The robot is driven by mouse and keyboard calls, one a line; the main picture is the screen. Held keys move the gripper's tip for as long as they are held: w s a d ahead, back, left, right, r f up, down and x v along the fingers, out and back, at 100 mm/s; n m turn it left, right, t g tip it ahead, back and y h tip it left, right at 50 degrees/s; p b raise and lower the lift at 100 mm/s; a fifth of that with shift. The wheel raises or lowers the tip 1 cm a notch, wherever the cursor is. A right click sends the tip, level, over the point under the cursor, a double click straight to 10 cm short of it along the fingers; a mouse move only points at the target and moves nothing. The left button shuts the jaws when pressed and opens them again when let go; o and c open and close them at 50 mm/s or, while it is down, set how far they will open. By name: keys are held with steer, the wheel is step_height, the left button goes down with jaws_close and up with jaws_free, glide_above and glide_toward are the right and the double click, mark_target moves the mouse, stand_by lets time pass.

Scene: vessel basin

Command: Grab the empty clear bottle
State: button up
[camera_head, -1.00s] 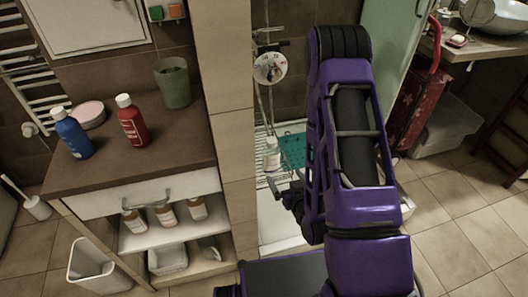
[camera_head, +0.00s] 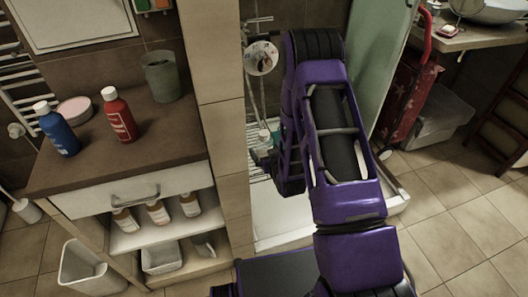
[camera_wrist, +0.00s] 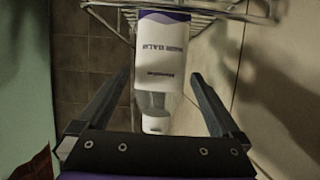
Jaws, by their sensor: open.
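A bottle (camera_wrist: 160,55) with a white printed label, a clear shoulder and a white cap stands in front of me in the wrist view. Its contents cannot be made out. My gripper (camera_wrist: 159,76) is open, with one finger on each side of the bottle. I cannot tell whether either finger touches it. In the head view, only a small part of the bottle (camera_head: 264,136) shows in the shower corner. My gripper (camera_head: 262,158) is beside it there, mostly hidden by my arm.
A wire rack (camera_wrist: 205,18) is behind the bottle, and a tiled wall (camera_wrist: 290,70) rises close on the right. In the head view, a cabinet (camera_head: 110,150) on the left carries a red bottle (camera_head: 120,118), a blue bottle (camera_head: 57,130) and a cup (camera_head: 161,78). Several bottles stand on its shelf.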

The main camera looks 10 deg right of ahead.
steer(key=shift+x, duration=1.15)
steer(key=c, duration=1.2)
steer(key=shift+c, duration=0.2)
